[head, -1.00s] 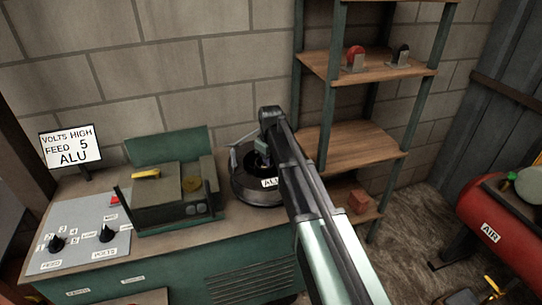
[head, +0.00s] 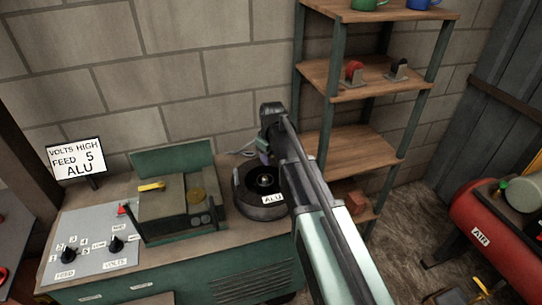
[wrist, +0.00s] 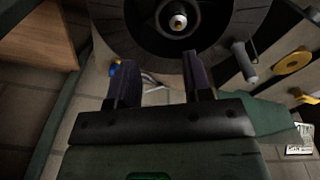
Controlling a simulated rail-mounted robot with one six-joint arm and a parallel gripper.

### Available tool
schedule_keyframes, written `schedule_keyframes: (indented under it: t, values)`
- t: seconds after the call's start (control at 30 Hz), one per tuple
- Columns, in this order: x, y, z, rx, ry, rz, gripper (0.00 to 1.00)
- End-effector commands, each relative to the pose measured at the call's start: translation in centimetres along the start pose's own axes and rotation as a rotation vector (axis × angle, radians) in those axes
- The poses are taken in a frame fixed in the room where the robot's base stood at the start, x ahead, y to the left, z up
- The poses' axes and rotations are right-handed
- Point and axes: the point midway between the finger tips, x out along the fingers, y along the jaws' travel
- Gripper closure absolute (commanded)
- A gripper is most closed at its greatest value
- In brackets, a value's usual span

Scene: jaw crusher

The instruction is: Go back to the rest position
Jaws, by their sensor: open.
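My gripper (wrist: 160,62) is open and empty in the wrist view, with its two dark fingers apart. A black wire spool (wrist: 222,40) with a pale hub lies beyond the fingertips there. In the head view my arm reaches in from the lower right, and its end is in front of the wall beside the spool (head: 259,205) labelled ALU. The fingers are mostly hidden behind my arm in that view. The spool sits on the green bench beside the open wire feeder (head: 172,212).
A control panel (head: 88,241) with two knobs is on the bench at left, below a sign (head: 77,158) reading VOLTS HIGH, FEED 5, ALU. A shelf rack (head: 350,146) stands behind my arm on the right. A red air tank (head: 487,225) is at far right.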

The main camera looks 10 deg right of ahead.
Motion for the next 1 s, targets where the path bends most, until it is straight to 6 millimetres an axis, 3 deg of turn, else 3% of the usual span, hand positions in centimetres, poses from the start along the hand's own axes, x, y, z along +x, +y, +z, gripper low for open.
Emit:
schedule_keyframes:
  t: [0.3, 0.4, 0.47, 0.6, 0.7, 0.8, 1.0]
  values:
    - [0.0, 0.0, -0.1, 0.003, 0.000, 0.000, 0.55]
    - [-0.1, -0.3, 0.5, 0.099, -0.007, -0.004, 0.55]
    - [-0.4, -2.5, 3.9, 0.226, -0.023, -0.010, 0.55]
    - [-1.2, -9.0, 12.9, 0.467, -0.057, -0.016, 0.55]
    - [-1.6, -12.6, 17.8, 0.550, -0.073, -0.016, 0.55]
    - [-1.9, -14.3, 20.1, 0.553, -0.077, -0.017, 0.55]
    - [-1.9, -14.5, 19.9, 0.545, -0.076, -0.017, 0.55]
